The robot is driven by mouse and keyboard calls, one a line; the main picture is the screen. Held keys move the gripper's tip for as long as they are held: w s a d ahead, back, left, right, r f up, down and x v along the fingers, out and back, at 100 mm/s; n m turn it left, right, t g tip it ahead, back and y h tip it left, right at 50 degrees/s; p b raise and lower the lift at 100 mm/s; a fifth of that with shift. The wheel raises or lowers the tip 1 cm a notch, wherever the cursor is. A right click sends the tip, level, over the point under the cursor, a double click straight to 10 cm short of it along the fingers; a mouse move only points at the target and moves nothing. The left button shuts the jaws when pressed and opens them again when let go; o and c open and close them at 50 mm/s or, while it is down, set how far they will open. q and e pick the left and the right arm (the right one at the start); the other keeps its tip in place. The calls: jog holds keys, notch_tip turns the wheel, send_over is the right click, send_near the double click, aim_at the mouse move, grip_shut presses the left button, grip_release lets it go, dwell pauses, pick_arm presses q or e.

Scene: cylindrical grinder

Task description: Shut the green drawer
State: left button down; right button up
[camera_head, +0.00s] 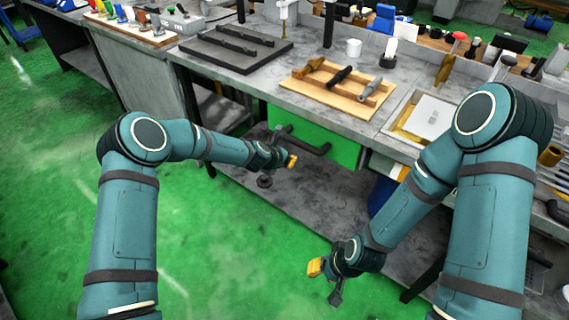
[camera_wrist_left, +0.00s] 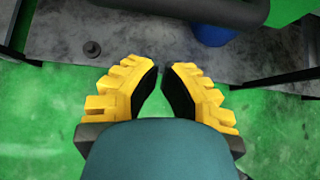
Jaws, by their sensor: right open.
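The green drawer (camera_head: 340,147) is under the worktop, its green front facing me. A dark bar handle (camera_head: 318,150) runs across it. How far the drawer stands out is hard to tell. My left gripper (camera_head: 290,160) is close to the handle, in front of the drawer. In the left wrist view its yellow fingers (camera_wrist_left: 162,70) are apart with nothing between them. The dark handle (camera_wrist_left: 225,9) crosses the top there, beyond the fingertips, with a piece of green drawer (camera_wrist_left: 287,9) beside it. My right gripper (camera_head: 326,281) is open and empty, low over the floor.
A grey lower shelf (camera_head: 310,195) lies below. A blue object (camera_head: 381,195) stands right of the drawer. Green floor is free at left.

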pick_arm(q)
jog(key=p+v, duration=0.2)
jog(key=v, duration=0.8)
jog(key=s+a+f+m+g, duration=0.2)
jog(key=s+f+m, duration=0.1)
jog(key=s+m, duration=0.6)
jog(key=s+a+f+m+g+y, duration=0.1)
jog(key=s+f+m, duration=0.3)
jog(key=s+m, duration=0.5)
jog(key=s+a+f+m+g+y, duration=0.1)
jog(key=s+a+f+m+g, duration=0.2)
jog(key=s+m, duration=0.6)
jog(key=s, duration=0.3)
jog(key=shift+s+f, duration=0.25)
jog(key=shift+f, duration=0.05)
